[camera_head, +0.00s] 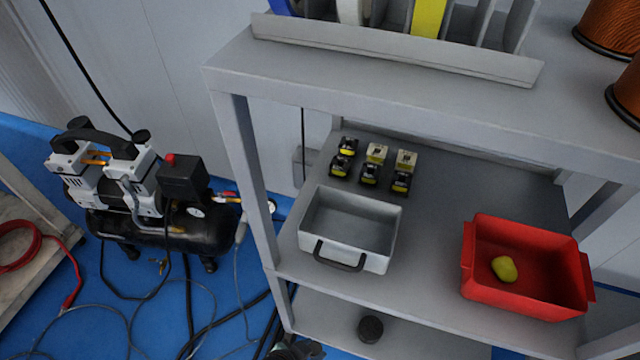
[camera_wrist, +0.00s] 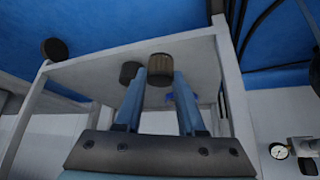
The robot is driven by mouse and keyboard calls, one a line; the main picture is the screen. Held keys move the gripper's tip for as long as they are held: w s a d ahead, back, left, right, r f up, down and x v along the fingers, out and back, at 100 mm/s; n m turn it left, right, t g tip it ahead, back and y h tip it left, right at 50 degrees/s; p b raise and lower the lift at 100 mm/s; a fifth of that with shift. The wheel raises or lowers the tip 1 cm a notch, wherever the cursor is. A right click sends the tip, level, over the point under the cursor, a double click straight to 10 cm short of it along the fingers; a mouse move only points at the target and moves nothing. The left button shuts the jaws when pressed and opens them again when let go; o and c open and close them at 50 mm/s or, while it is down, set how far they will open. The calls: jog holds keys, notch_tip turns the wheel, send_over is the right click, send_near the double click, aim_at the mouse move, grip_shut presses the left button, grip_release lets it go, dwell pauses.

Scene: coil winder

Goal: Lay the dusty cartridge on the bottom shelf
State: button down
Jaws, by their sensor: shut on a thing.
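My gripper (camera_wrist: 160,74) is shut on a short, ribbed, brownish-grey cylinder, the dusty cartridge (camera_wrist: 160,66), which shows between and beyond the fingertips in the wrist view. The bottom shelf (camera_wrist: 92,75) lies behind it, a pale grey board. I cannot tell whether the cartridge touches the shelf. A darker cylinder (camera_wrist: 129,71) shows close to the left finger, partly hidden by it. In the head view, the bottom shelf (camera_head: 325,318) is mostly hidden under the shelf above, and a dark round cylinder (camera_head: 370,328) stands on it.
The shelf above holds a grey handled bin (camera_head: 350,228), a red bin (camera_head: 525,265) with a yellow-green lump (camera_head: 504,268), and several small black-and-yellow parts (camera_head: 370,172). A rack post (camera_head: 250,180) stands at left. A compressor (camera_head: 145,200) and hoses lie on the blue floor.

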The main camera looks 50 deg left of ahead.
jog(key=w+a+f+b, duration=0.1)
jog(key=w+b, duration=0.1)
jog(key=b, duration=0.1)
jog(key=w+a+f+b, duration=0.2)
jog(key=w, duration=0.1)
jog(key=w+a+f+b, duration=0.2)
jog(key=w+b, duration=0.1)
jog(key=shift+w+a+f+b, duration=0.1)
jog(key=shift+w+f+b, duration=0.1)
jog(key=shift+b, duration=0.15)
jog(key=shift+f+b, duration=0.5)
jog(key=shift+f, duration=0.35)
jog(key=shift+c, duration=2.3)
grip_release()
jog(key=shift+r, duration=0.15)
jog(key=shift+r+p, duration=2.2)
jog(key=shift+p, duration=0.2)
jog(key=shift+f, duration=0.1)
